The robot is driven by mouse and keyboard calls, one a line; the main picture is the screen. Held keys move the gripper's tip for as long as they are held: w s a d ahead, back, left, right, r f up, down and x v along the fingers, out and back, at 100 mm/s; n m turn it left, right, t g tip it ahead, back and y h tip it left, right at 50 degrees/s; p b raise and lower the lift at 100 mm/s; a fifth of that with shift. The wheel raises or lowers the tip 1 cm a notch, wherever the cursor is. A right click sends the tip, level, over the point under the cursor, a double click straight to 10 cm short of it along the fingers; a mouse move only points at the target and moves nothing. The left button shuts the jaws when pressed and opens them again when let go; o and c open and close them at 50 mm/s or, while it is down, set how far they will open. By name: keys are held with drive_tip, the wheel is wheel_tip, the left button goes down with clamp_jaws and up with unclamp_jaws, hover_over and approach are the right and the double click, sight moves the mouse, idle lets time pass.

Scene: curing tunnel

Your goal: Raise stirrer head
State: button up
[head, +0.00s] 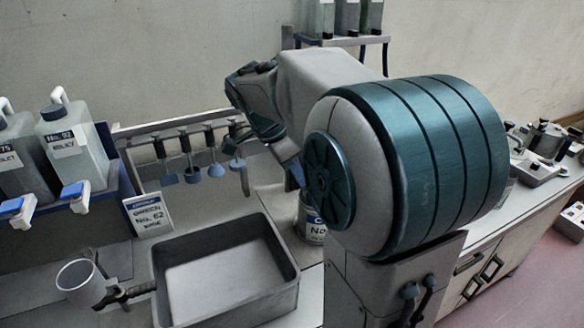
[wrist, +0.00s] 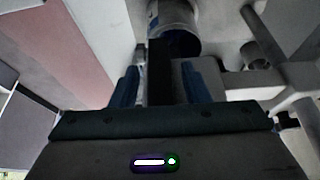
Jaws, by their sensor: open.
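I cannot make out the stirrer head for certain; my arm covers that part of the bench in the head view. In the wrist view my gripper (wrist: 160,86) is open, its two blue fingers apart. A dark upright bar (wrist: 159,62) shows between the fingers; I cannot tell whether they touch it or what it belongs to. A pale tin (wrist: 174,18) with a dark inside lies just beyond the fingertips. In the head view a labelled tin (head: 312,226) stands partly behind my arm.
A grey tray (head: 288,268) stands in front, with a white cup (head: 80,283) left of it. Several blue paddles (head: 192,174) hang from a rail behind. Jugs (head: 72,145) stand at left beside a sign (head: 148,215). Metal equipment (head: 540,145) is on the right bench.

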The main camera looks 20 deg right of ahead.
drive_tip(key=shift+c, duration=0.3)
clamp_jaws()
wheel_tip(320, 180, up, 14)
drive_tip(key=p, duration=0.6)
drive_tip(key=shift+f+p, duration=0.15)
drive_tip(key=shift+p, duration=0.25)
unclamp_jaws()
drive_tip(key=shift+o, duration=0.3)
drive_tip(key=v, duration=1.4)
